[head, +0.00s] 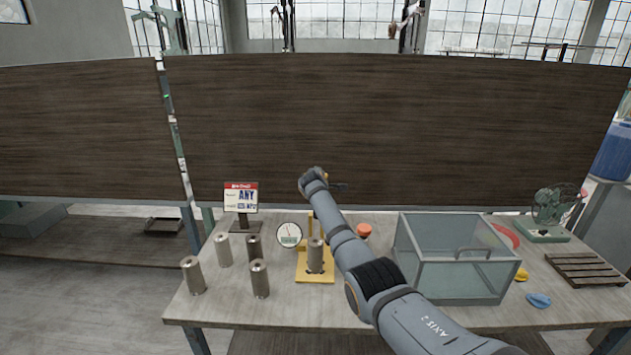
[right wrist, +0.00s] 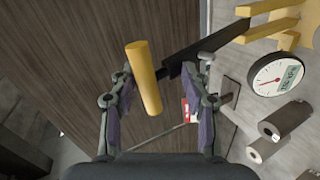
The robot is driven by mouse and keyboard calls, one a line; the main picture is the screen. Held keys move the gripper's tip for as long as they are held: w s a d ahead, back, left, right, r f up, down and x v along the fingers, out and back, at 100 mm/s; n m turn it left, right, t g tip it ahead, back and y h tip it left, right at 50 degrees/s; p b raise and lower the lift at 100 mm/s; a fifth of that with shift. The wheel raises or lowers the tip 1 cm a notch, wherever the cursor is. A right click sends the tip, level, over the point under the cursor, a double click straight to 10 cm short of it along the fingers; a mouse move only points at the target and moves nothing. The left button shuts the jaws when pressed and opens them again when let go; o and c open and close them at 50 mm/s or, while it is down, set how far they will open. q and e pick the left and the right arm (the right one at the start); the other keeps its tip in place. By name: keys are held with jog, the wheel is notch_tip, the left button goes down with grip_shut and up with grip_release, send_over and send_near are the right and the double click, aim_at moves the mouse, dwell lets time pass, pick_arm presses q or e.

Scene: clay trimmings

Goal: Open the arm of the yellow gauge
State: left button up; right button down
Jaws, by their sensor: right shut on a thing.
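The yellow gauge (head: 316,278) stands on the table, with a metal cylinder (head: 315,256) upright on its base and a round white dial (head: 289,235) at its left. The dial also shows at the right of the right wrist view (right wrist: 277,75). The gauge's dark arm (right wrist: 190,60) ends in a yellow handle (right wrist: 143,77) between the fingers of my right gripper (right wrist: 165,66). That gripper is shut on the handle. In the head view my right gripper (head: 318,181) is high above the gauge, and my arm partly hides the gauge's upper part. My left gripper is not in view.
Several metal cylinders (head: 193,276) stand left of the gauge, near a small sign (head: 241,197). A red knob (head: 364,231) is behind my arm. A clear box (head: 453,278) stands to the right, with a slatted pallet (head: 588,268) and green fan (head: 543,231) beyond.

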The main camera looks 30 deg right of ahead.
jog(key=c, duration=1.2)
grip_release()
jog(key=shift+f, duration=0.15)
jog(key=shift+d+f, duration=0.1)
jog(key=shift+f, duration=0.05)
jog(key=v, duration=1.2)
jog(key=shift+w, duration=0.1)
